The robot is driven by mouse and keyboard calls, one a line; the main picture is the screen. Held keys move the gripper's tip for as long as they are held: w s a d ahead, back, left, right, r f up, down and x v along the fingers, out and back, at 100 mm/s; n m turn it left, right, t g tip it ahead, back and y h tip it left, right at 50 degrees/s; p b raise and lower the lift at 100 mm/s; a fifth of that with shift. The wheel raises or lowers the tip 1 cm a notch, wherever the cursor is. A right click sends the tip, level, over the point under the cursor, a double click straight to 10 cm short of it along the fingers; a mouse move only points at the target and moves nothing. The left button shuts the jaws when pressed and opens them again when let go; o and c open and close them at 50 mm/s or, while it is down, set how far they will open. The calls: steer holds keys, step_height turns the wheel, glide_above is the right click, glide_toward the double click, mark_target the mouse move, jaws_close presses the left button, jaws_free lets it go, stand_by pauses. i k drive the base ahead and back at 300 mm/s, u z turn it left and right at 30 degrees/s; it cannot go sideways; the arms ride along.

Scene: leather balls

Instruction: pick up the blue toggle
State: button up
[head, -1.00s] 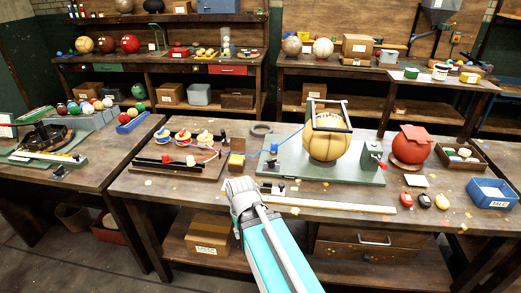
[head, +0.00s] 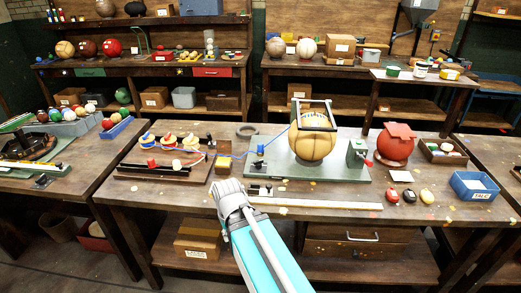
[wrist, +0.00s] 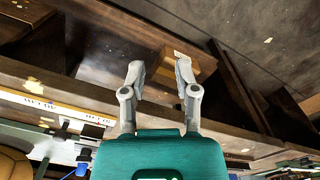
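A small blue piece (head: 260,149), likely the blue toggle, stands at the left end of the green base plate (head: 340,172). A thin blue line runs from it toward the tan ball. A blue bit (wrist: 81,170) shows at the lower edge of the wrist view; I cannot tell if it is the same piece. My gripper (head: 229,187) is at the table's front edge, nearer the camera and left of the blue piece, clear of it. In the wrist view my gripper (wrist: 160,65) has its two fingers spread, with nothing between them.
The tan ball (head: 312,144) sits in a frame on the plate. A pale ruler (head: 320,203) lies along the front edge. A board with stacked coloured discs (head: 165,160) is at left. A red ball (head: 396,143) and blue tray (head: 474,186) are at right. A cardboard box (head: 198,240) is below.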

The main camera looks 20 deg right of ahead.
mark_target(261, 149)
steer(key=u, duration=0.75)
steer(key=k, duration=0.55)
steer(key=z, duration=1.1)
steer(key=i, duration=0.5)
steer(key=z, duration=0.1)
